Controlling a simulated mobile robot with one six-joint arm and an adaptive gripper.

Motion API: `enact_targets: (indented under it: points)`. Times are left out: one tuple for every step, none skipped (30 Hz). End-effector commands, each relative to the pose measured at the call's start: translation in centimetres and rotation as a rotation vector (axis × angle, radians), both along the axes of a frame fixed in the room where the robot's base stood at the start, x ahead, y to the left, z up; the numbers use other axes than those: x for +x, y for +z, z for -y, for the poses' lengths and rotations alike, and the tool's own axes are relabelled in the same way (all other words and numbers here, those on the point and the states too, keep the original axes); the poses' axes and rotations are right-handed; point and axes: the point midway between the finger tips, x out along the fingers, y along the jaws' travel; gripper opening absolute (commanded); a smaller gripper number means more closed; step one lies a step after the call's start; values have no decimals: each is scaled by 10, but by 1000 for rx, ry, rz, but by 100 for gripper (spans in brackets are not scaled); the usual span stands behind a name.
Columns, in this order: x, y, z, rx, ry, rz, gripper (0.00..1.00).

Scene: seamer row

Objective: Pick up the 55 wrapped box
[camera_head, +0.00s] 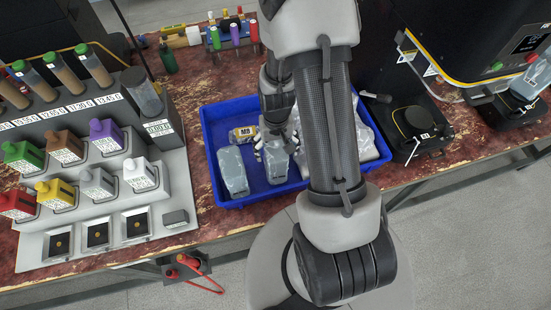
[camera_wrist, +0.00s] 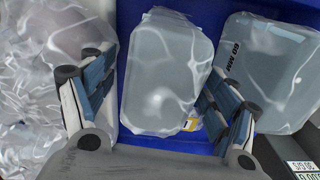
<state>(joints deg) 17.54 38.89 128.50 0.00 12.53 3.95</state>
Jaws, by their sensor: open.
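My gripper (camera_wrist: 158,95) is open above the blue tray, its fingers on either side of a clear-wrapped grey box (camera_wrist: 166,75). I cannot tell whether they touch it. The wrapping is shiny and no number is readable on this box, so I cannot confirm it is the 55 one. In the head view the box (camera_head: 277,168) lies below my gripper (camera_head: 276,143), which partly covers it. Another wrapped box (camera_wrist: 268,70), marked "60 MM", lies on the right in the wrist view, close to the right finger.
The blue tray (camera_head: 206,130) also holds a small yellow-labelled M8 pack (camera_head: 243,133) and crumpled clear bags (camera_head: 366,140), which crowd the left finger in the wrist view (camera_wrist: 30,75). A bottle rack (camera_head: 75,130) stands left, black machines right.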

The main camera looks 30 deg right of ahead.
Motion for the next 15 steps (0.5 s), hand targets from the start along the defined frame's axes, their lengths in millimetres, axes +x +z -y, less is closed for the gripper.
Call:
enact_targets:
  points:
    - [1,-12,-1,1,1,-3,80]
    - [1,-17,-1,1,1,-3,80]
    - [2,-23,-1,1,1,-3,80]
    - [1,-28,-1,2,0,-5,80]
    - [1,-32,-1,1,0,-4,80]
    - [2,-36,-1,1,0,-3,80]
    - [2,-39,-1,1,0,-3,80]
    - [2,-40,-1,1,0,-3,80]
    - [2,-40,-1,1,0,-2,80]
    - [2,-40,-1,1,0,-2,80]
    - [2,-39,-1,1,0,-2,80]
    - [2,-39,-1,0,0,-1,80]
    - [2,-39,-1,0,0,-1,80]
    - [2,-39,-1,0,0,-1,80]
    - [2,-39,-1,0,0,-1,78]
